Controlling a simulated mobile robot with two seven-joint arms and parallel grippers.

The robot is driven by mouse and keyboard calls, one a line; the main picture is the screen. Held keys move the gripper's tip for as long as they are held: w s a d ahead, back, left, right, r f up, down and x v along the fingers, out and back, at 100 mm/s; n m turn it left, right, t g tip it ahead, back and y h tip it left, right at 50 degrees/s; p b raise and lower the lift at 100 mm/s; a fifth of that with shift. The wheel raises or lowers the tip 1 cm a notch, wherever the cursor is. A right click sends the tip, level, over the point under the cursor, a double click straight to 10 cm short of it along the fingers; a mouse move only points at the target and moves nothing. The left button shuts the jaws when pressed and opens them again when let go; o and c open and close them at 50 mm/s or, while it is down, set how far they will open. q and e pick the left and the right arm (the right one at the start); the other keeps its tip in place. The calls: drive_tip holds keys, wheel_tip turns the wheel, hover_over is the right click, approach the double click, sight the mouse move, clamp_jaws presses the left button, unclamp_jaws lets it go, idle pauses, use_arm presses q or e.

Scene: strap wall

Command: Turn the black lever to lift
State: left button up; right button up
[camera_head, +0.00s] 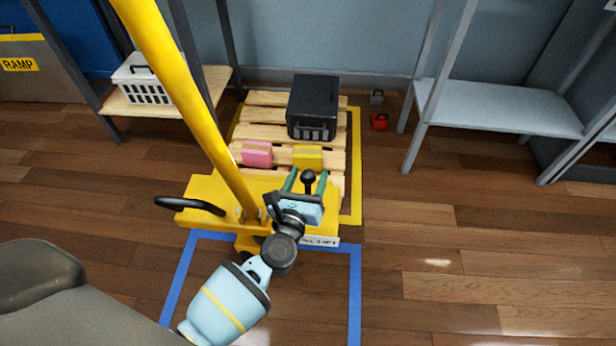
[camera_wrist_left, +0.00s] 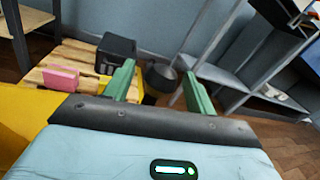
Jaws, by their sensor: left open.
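The black lever (camera_head: 309,178) has a round knob and stands upright on the yellow lift (camera_head: 205,188), near the lift's right end. My left gripper (camera_head: 305,178) is open, its two green fingers on either side of the lever's knob in the head view. In the left wrist view the dark knob (camera_wrist_left: 159,78) shows between the open fingers, nearer the left one. I cannot tell whether a finger touches it. The lower part of the lever is hidden behind the gripper in the wrist view. My right gripper is not in view.
A wooden pallet (camera_head: 265,113) behind the lift carries a black crate (camera_head: 314,103), a pink box (camera_head: 257,153) and a yellow box (camera_head: 308,157). A yellow post (camera_head: 185,85) rises left of my gripper. A black handle (camera_head: 190,204) sticks out left.

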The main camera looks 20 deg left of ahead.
use_arm(q)
drive_tip(key=shift+w, duration=0.25)
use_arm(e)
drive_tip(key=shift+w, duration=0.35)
use_arm(q)
drive_tip(key=c, duration=0.7)
clamp_jaws()
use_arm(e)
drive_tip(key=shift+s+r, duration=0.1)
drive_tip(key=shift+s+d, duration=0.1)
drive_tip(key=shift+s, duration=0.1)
